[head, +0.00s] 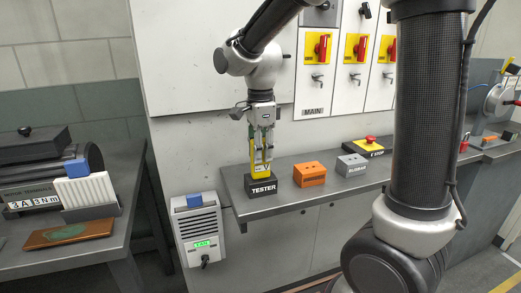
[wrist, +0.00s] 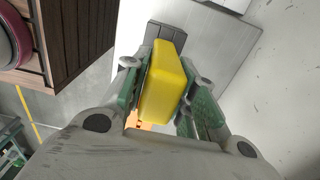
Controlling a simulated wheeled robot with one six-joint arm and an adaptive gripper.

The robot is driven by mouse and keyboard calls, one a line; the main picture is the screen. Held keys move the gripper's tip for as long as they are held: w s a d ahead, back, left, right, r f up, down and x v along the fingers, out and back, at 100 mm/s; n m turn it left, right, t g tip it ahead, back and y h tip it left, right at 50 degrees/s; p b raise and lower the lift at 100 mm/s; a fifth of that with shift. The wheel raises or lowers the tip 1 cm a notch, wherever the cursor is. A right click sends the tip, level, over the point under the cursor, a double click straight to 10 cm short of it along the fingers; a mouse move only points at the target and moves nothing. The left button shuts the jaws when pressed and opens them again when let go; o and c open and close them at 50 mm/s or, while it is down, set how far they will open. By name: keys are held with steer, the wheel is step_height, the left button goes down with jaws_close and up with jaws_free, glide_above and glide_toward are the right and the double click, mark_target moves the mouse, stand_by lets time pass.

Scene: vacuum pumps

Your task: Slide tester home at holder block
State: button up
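The yellow tester (head: 257,160) stands upright at the black holder block labelled TESTER (head: 263,188), on the left end of the grey bench shelf. Its lower end meets the block's top in the head view; how deep it sits in the block cannot be told. My gripper (head: 264,140) points down over the block, its fingers shut on the tester's upper part. In the wrist view the tester (wrist: 167,85) lies between the green finger pads of my gripper (wrist: 168,108). The holder block's opening is hidden.
An orange block (head: 309,174) and a grey block labelled BUSBAR (head: 352,165) stand to the right on the shelf (head: 330,192), with an E-stop box (head: 369,145) beyond. A grey wall unit (head: 198,228) hangs below left. Switch panels (head: 318,60) are behind.

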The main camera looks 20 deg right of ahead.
steer(key=o, duration=0.4)
step_height(320, 180, up, 12)
stand_by(0.4)
stand_by(0.6)
steer(key=n, duration=0.4)
steer(key=shift+w+a+f, duration=0.1)
steer(key=shift+w+f, duration=0.1)
steer(key=shift+w, duration=0.05)
steer(key=s+d+f+n+t, duration=0.1)
steer(key=s+d+n, duration=0.3)
steer(key=s+d, duration=0.1)
steer(key=s+d+f+n+t, duration=0.2)
steer(key=s+d+n, duration=0.3)
steer(key=s, duration=0.3)
steer(key=s+d+f+n+t, duration=0.1)
steer(key=s+d+f+n, duration=0.1)
steer(key=s+d+n, duration=0.3)
steer(key=shift+s, duration=0.75)
